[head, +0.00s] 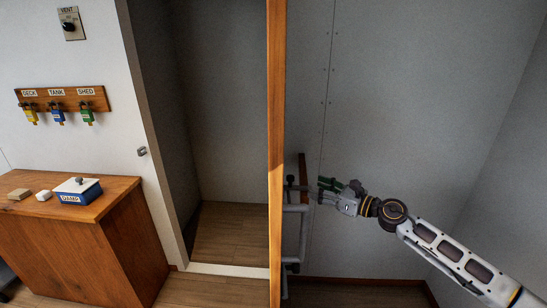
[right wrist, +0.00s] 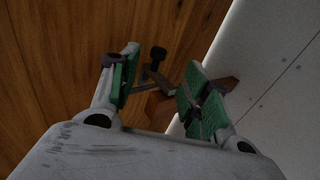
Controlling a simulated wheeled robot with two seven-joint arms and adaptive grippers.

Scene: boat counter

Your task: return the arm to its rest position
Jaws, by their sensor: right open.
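My right gripper (head: 325,188) reaches in from the right, close to the right side of an upright wooden panel edge (head: 276,130). In the right wrist view its two green-padded fingers (right wrist: 160,75) stand apart. A dark knob or lever (right wrist: 157,58) shows beyond and between the fingers, against brown wood (right wrist: 60,60). I cannot tell whether a finger touches it. Nothing is clearly held. My left gripper is not in view.
Grey pipes (head: 291,235) run low beside the panel, close to the gripper. An open doorway (head: 222,120) lies left of the panel. A wooden counter (head: 60,235) carries a blue-and-white box (head: 78,191). Labelled keys hang on a wall rack (head: 95,97). The grey wall (head: 420,80) around my right arm is bare.

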